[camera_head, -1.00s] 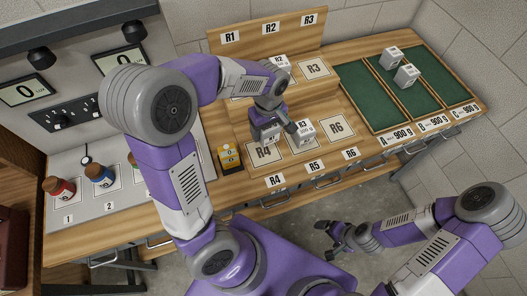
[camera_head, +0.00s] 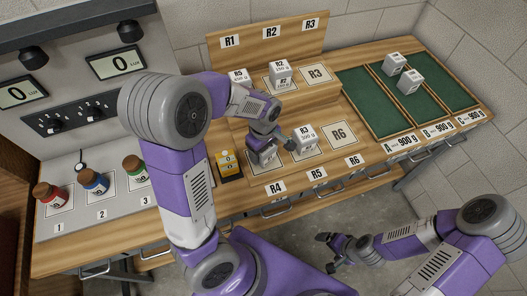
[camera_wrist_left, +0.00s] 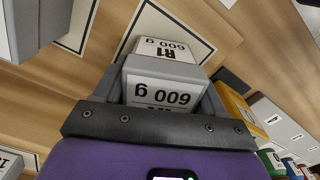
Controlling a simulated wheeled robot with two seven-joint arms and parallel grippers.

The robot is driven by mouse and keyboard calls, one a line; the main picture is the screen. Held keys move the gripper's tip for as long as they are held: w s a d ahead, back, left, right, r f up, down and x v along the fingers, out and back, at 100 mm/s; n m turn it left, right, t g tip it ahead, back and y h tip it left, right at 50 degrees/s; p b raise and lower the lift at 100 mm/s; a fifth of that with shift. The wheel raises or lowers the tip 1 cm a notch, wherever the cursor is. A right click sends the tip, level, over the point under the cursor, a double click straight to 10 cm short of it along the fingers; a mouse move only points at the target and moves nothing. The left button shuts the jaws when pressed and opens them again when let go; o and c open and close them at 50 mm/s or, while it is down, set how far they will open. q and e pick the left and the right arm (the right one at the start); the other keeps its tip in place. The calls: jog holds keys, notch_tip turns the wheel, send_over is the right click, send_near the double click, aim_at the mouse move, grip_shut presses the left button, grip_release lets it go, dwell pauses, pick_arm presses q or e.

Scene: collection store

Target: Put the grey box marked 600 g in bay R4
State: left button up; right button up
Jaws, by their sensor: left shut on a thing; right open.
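The grey box (camera_wrist_left: 165,90) with white labels reading R1 and 600 g is between my left gripper's jaws (camera_wrist_left: 163,98). In the head view my left gripper (camera_head: 264,142) is at bay R4, the front-left bay above the R4 label (camera_head: 275,188). The wrist view shows the card's black outline (camera_wrist_left: 205,40) beyond the box. I cannot tell whether the box touches the surface. My right gripper (camera_head: 332,250) is open and empty, away from the bench over the floor.
A box marked R3 (camera_head: 304,139) stands just right, on bay R5. Bay R6 (camera_head: 340,135) is empty. A yellow block (camera_head: 229,165) stands close left. Boxes R5 (camera_head: 238,76) and R2 (camera_head: 280,73) stand on the step behind. Green trays (camera_head: 365,100) with two boxes lie right.

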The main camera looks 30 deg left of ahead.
pick_arm(q)
jog(key=shift+f, duration=0.2)
jog(key=o, duration=1.1)
jog(key=shift+f, duration=0.1)
jog(key=o, duration=0.5)
jog(key=shift+c, duration=0.2)
notch_tip(320, 180, up, 12)
jog(key=p, duration=0.3)
jog(key=shift+r+p, duration=0.2)
jog(key=shift+p, duration=0.15)
